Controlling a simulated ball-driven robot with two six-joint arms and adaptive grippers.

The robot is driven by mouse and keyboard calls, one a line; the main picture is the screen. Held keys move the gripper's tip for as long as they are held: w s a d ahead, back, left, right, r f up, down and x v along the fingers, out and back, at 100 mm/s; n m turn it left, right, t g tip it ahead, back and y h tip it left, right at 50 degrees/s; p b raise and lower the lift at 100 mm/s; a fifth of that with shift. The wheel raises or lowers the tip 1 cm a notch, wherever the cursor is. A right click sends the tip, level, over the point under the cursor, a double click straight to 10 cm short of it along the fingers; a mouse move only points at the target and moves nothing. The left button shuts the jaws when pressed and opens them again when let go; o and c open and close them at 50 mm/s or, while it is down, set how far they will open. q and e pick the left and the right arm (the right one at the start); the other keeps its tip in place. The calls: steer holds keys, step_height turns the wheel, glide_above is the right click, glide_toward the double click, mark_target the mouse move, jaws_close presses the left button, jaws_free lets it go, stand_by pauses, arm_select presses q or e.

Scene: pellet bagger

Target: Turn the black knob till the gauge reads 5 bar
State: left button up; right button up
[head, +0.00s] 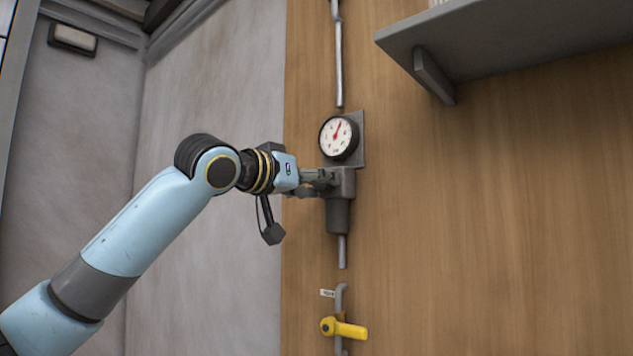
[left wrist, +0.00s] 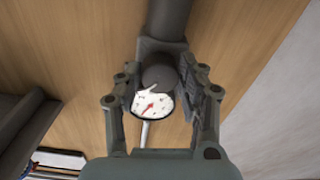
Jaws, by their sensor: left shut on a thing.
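The round white gauge (head: 338,137) with a red needle is on the regulator (head: 347,184) on the wooden wall. In the head view its needle points up and slightly right; the numbers are too small to read. The gauge also shows between my fingers in the left wrist view (left wrist: 153,105). My left gripper (head: 326,181) is at the regulator just below the gauge. In the left wrist view the left gripper (left wrist: 162,76) is shut on the round black knob (left wrist: 158,74), one finger on each side. The fingers hide the knob in the head view. My right gripper is not in view.
A grey pipe (head: 338,60) runs above the regulator. A yellow valve handle (head: 345,328) with a small tag (head: 327,293) is below. A grey shelf (head: 500,50) juts out at the upper right. The wooden wall right of the regulator is bare.

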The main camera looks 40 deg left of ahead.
arm_select(q)
steer(key=shift+n, duration=2.1)
steer(key=shift+r, duration=0.1)
steer(key=o, duration=1.1)
steer(key=shift+o, duration=0.2)
step_height(320, 180, up, 10)
steer(key=shift+f, duration=0.1)
steer(key=shift+o, duration=0.2)
